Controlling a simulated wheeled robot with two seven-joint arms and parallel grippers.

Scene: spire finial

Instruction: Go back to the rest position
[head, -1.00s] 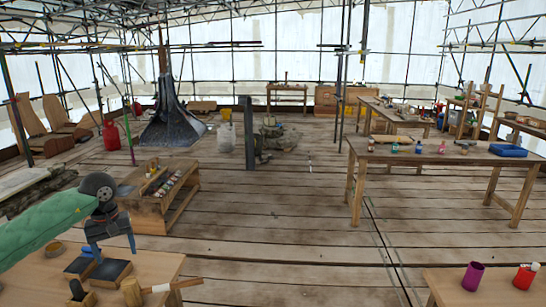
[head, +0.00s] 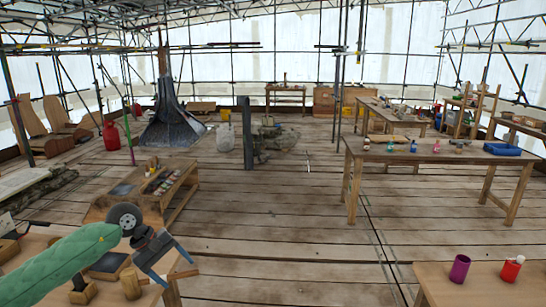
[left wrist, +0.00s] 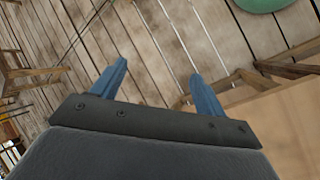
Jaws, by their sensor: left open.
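My left gripper (head: 168,272) is open and empty in the head view. It hangs over the right edge of the near left workbench (head: 190,268), at the end of my green-sleeved arm. In the left wrist view its two blue fingers (left wrist: 155,88) are spread wide with nothing between them, over the plank floor (left wrist: 150,45). My right gripper is not in view.
The near left bench holds a wooden mallet (head: 131,284) and dark-topped blocks (head: 107,264), partly behind my arm. A near right table (head: 440,285) carries a purple cup (head: 459,268) and a red cup (head: 511,269). The plank floor (head: 290,230) between them is clear.

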